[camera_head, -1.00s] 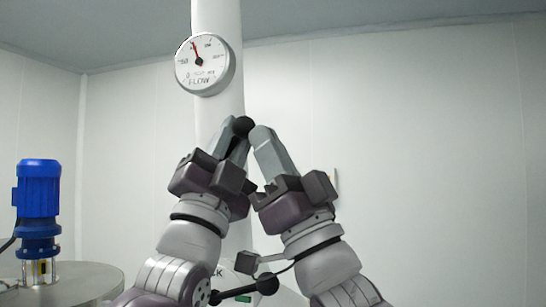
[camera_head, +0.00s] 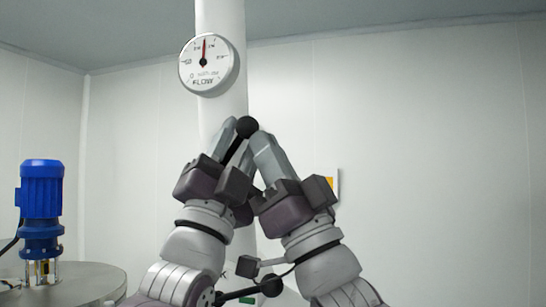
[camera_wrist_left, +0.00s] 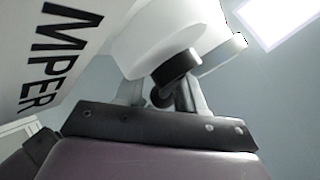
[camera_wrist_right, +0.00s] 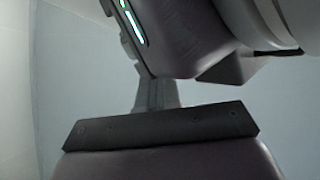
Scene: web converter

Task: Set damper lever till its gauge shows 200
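The round white FLOW gauge (camera_head: 208,64) is on the white vertical duct, with its red needle pointing almost straight up. Its small scale numbers are too blurred to read surely. The damper lever's black ball knob (camera_head: 247,127) is below and right of the gauge. My left gripper (camera_head: 237,135) has its fingers on both sides of the dark lever rod just under the knob; the left wrist view shows the black lever (camera_wrist_left: 178,80) between the fingers. My right gripper (camera_head: 258,138) is beside the knob, its fingers together and empty; whether it touches the knob is unclear.
A blue motor (camera_head: 41,205) stands on a round metal vessel top (camera_head: 85,283) at the left. A yellow-and-white sign (camera_head: 332,184) is partly hidden behind my right gripper. Large DAMPER lettering (camera_wrist_left: 50,60) shows close to my left wrist. The wall side at right is clear.

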